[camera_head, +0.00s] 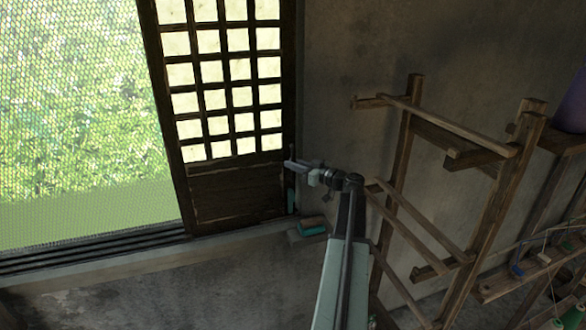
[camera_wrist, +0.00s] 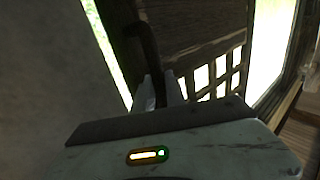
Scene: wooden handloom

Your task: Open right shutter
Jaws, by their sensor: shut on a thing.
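The right shutter (camera_head: 238,192) is a dark wooden lattice with pale panes and a solid lower panel, standing at the right side of the window in the head view. To its left the window is uncovered, showing mesh and greenery. My gripper (camera_head: 292,166) is at the shutter's right edge, near the top of the lower panel. In the wrist view, the fingers of my gripper (camera_wrist: 161,91) are closed around a dark, curved handle (camera_wrist: 148,48) in front of the shutter's wood (camera_wrist: 195,28). The exact contact is dark and partly hidden.
A wooden rack (camera_head: 403,135) stands close to the right of my arm, against the grey wall (camera_head: 350,55). A small green-topped block (camera_head: 312,226) sits by the sill below my gripper. Dark window tracks (camera_head: 95,250) run along the sill at left.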

